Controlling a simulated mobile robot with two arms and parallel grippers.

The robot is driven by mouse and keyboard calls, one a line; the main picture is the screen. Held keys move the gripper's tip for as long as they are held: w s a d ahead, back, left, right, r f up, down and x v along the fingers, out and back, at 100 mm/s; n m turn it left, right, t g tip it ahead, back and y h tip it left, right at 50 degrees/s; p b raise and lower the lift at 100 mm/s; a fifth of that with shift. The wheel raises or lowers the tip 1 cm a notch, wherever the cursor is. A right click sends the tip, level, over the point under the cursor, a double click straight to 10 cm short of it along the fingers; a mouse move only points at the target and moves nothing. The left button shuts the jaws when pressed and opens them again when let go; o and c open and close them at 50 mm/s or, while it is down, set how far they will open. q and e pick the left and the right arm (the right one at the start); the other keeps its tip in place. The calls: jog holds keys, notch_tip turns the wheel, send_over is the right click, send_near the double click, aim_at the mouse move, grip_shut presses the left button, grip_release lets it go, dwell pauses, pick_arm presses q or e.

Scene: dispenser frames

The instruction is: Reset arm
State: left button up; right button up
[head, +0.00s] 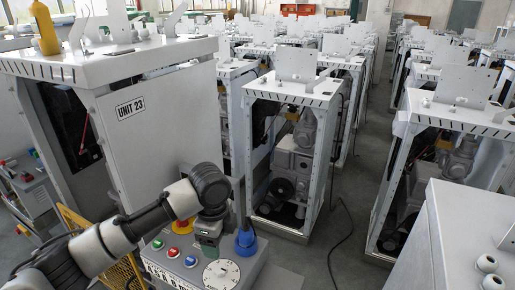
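My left arm comes in from the lower left and bends down at the wrist. My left gripper (208,228) is over the top of a grey control box (258,270), among its controls. The fingers are small and dark against a greenish part, so I cannot tell whether they are open or touching anything. Left of it is a red knob on a yellow base (183,227). In front are red, green and blue buttons (173,252) and a white round dial (221,273). A blue connector (245,242) stands just right of the gripper. My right gripper is out of view.
A tall white cabinet marked UNIT 23 (150,120) stands behind the arm, with a yellow bottle (44,28) on top. Rows of open dispenser frames (293,95) fill the background. A white cabinet (470,240) is at lower right. A dark cable (340,235) lies on the floor between.

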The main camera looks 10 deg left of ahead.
pick_arm(q)
jog(key=s+d+f+n+t+h, duration=0.2)
jog(key=s+d+f+n+h, duration=0.35)
jog(key=s+f, duration=0.6)
jog(key=s+a+f+n+t+y, duration=0.1)
jog(key=s+a+n+y, duration=0.2)
jog(key=s+a+n, duration=0.4)
jog(key=s+a+f+n+y, duration=0.1)
jog(key=s+a+n+y, duration=0.1)
jog(key=s+a+n, duration=0.55)
jog(key=s+d+f+m+b, duration=0.1)
jog(key=d+f+b, duration=0.15)
jog(key=f, duration=1.25)
jog(key=s+d+f+m+b, duration=0.1)
jog(key=s+f+b, duration=0.15)
jog(key=f, duration=1.35)
jog(key=s+a+f+g+b, duration=0.2)
jog(key=s+a+f+b, duration=0.1)
jog(key=s+f, duration=1.2)
notch_tip(320, 180, down, 4)
jog(key=shift+a+r+m+b, duration=0.15)
jog(key=shift+r+m+b, duration=0.1)
jog(key=shift+m+b, duration=0.05)
